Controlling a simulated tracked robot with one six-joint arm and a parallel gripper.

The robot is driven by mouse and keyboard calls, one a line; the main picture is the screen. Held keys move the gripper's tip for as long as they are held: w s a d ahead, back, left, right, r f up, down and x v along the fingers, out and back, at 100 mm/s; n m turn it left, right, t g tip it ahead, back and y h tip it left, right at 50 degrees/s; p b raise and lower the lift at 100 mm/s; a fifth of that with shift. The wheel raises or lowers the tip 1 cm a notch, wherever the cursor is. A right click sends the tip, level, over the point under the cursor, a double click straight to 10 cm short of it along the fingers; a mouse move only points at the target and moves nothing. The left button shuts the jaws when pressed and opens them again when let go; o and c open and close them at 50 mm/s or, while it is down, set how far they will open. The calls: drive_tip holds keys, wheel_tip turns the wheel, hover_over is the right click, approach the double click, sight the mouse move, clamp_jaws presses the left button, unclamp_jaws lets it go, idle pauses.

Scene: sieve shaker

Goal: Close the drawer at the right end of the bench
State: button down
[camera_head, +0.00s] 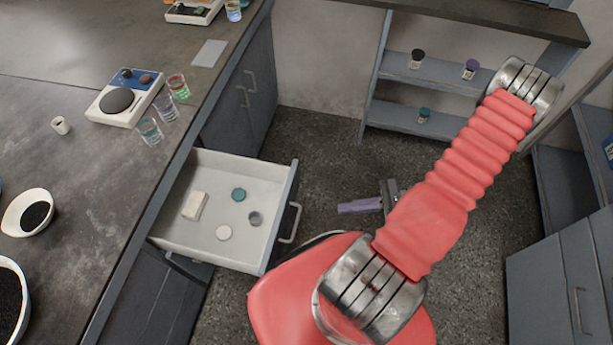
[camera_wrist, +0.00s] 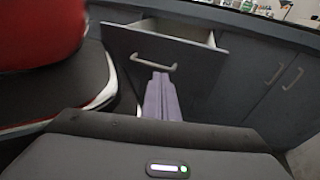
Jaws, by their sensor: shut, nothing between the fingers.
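The drawer (camera_head: 262,170) stands pulled out from the bench, with a white inside and a grey front. Its bar handle (camera_head: 292,222) is on the front; the drawer front (camera_wrist: 190,62) and handle (camera_wrist: 153,63) also show in the wrist view. My gripper (camera_head: 340,208) has purple fingers, shut and empty. In the head view its tips point left at the drawer front, to the right of the handle. In the wrist view the fingers (camera_wrist: 161,78) overlap the front just below the handle; whether they touch it is hard to tell there.
The drawer holds a white block (camera_head: 195,205), a teal lid (camera_head: 238,195), a white disc (camera_head: 224,233) and a grey cup (camera_head: 255,218). Open shelving (camera_head: 430,75) stands behind. Floor (camera_head: 330,150) around the gripper is clear.

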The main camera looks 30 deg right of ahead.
sight(295, 174)
drive_tip(key=w+d+m+t, duration=0.3)
drive_tip(key=w+d+t, duration=0.1)
drive_tip(key=w+t, duration=0.1)
drive_tip(key=shift+r+h, duration=0.3)
drive_tip(key=shift+h, duration=0.1)
drive_tip(key=shift+w+d, duration=0.1)
drive_tip(key=x, duration=1.4)
drive_tip(key=shift+w, duration=0.15)
idle(0.4)
